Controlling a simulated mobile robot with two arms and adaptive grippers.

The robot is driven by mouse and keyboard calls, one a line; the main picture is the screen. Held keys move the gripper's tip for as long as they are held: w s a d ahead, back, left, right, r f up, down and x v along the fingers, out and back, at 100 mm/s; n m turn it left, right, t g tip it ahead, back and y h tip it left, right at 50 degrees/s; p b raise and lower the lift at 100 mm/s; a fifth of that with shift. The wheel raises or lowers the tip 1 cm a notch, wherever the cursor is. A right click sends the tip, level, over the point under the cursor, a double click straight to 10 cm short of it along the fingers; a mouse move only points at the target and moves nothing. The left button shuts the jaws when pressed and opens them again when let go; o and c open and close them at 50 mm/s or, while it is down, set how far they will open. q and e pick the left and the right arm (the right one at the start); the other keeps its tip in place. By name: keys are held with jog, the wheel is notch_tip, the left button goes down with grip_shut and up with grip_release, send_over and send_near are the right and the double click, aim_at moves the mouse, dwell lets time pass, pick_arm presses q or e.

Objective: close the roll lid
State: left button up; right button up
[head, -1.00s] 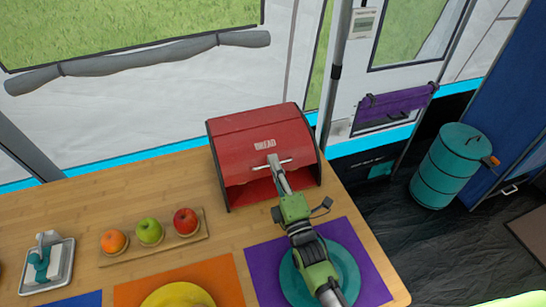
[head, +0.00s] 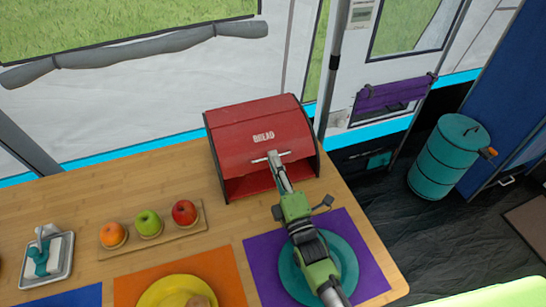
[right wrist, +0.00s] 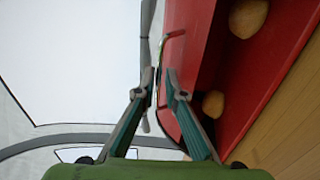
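The red bread box (head: 235,128), marked BREAD, stands at the back right of the wooden table. Its roll lid (head: 240,150) is partly open, with a dark opening below its lower edge. My right gripper (head: 275,158) is at the lid's silver handle (head: 258,160). In the right wrist view, the handle bar (right wrist: 172,34) runs down between the two fingertips (right wrist: 160,76), which stand a little apart. I cannot tell whether either finger touches the bar. Round brown bread pieces (right wrist: 213,103) show inside the box. My left gripper is out of view.
A board (head: 180,228) with an orange, a green apple and a red apple lies left of the box. A teal plate (head: 345,262) on a purple mat (head: 375,285) is below my right arm. A butter dish (head: 62,268) stands far left. Bare table lies left of the box.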

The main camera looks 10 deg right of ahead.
jog(key=v, duration=0.6)
grip_shut()
notch_tip(320, 180, up, 10)
jog(key=s+m+g+h+p, duration=0.1)
jog(key=m+g, duration=0.1)
jog(key=m, duration=0.7)
jog(key=s+m+g+p, duration=0.1)
jog(key=m+g+p, duration=0.15)
jog(key=m, duration=0.65)
jog(key=f+x, duration=0.1)
jog(key=x, duration=0.9)
jog(key=shift+s+d+f+g+p, duration=0.15)
jog(key=shift+s+f, duration=0.35)
jog(key=shift+f, duration=0.3)
jog(key=shift+s+d+f+g+p, duration=0.1)
jog(key=shift+s+d+f+p, duration=0.1)
jog(key=shift+s+f, duration=0.45)
